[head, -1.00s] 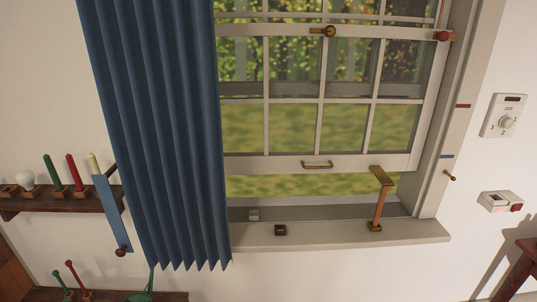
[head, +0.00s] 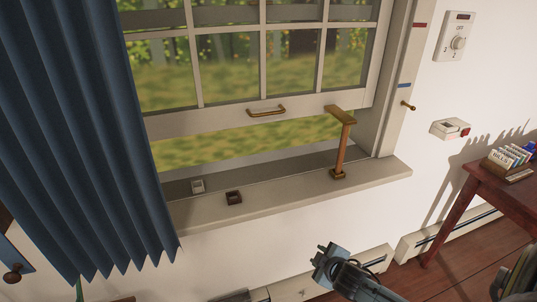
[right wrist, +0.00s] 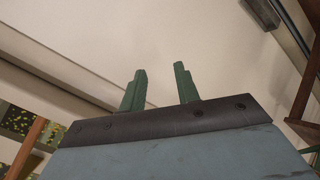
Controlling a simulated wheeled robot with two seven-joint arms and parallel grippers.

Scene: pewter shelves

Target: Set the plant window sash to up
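The white window sash (head: 225,115) with several panes stands partly raised, with a gap under its bottom rail. A brass pull handle (head: 266,111) is on that rail. A brass prop (head: 342,145) stands on the sill and its top reaches the rail near the right end. My right gripper (head: 320,256) is below the sill at the bottom of the head view, apart from the window. In the right wrist view its two green fingers (right wrist: 160,88) are spread with nothing between them. My left gripper is not in view.
A blue curtain (head: 80,150) covers the window's left side. Two small blocks sit on the sill (head: 290,195). A brass peg (head: 408,105) and a wall dial (head: 457,40) are right of the frame. A wooden table (head: 490,190) stands at the right.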

